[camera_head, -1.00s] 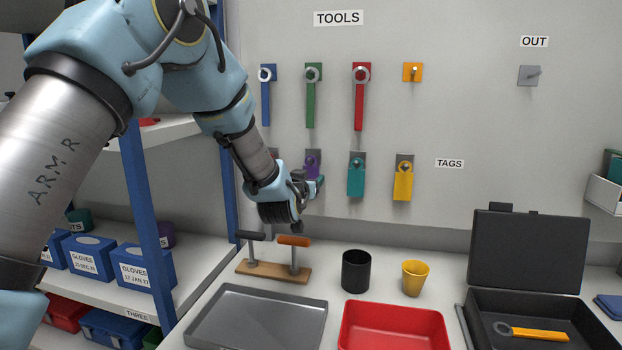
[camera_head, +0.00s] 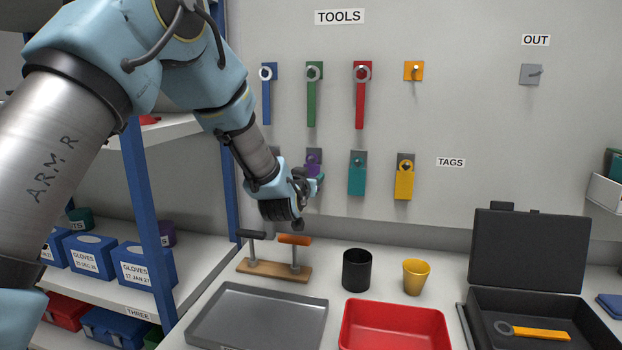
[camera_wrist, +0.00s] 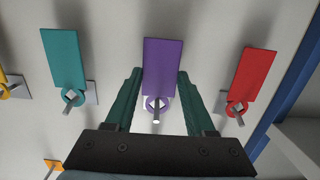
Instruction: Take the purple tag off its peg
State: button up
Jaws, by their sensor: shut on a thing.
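The purple tag (camera_wrist: 162,68) hangs on a peg on the wall board, with the peg through its hole in the wrist view. My gripper (camera_wrist: 159,74) is shut on the tag, with one green finger along each side of it. In the head view the purple tag (camera_head: 312,169) shows only in part, behind my gripper (camera_head: 317,182) and wrist. The peg's tip (camera_wrist: 156,121) shows in front of the tag's hole.
A teal tag (camera_wrist: 63,58) and a red tag (camera_wrist: 255,77) hang on either side of the purple one. A yellow tag (camera_head: 404,185) hangs farther right. Below stand a wooden block with two handles (camera_head: 273,269), a black cup (camera_head: 356,270) and a grey tray (camera_head: 260,318).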

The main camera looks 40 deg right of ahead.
jog(key=shift+r, duration=0.15)
jog(key=shift+b+v, duration=0.8)
jog(key=shift+v, duration=0.95)
jog(key=b, duration=0.3)
send_near(312, 173)
jog(key=v, duration=0.2)
jog(key=shift+s+a+f, duration=0.1)
jog(key=shift+a+f, duration=0.2)
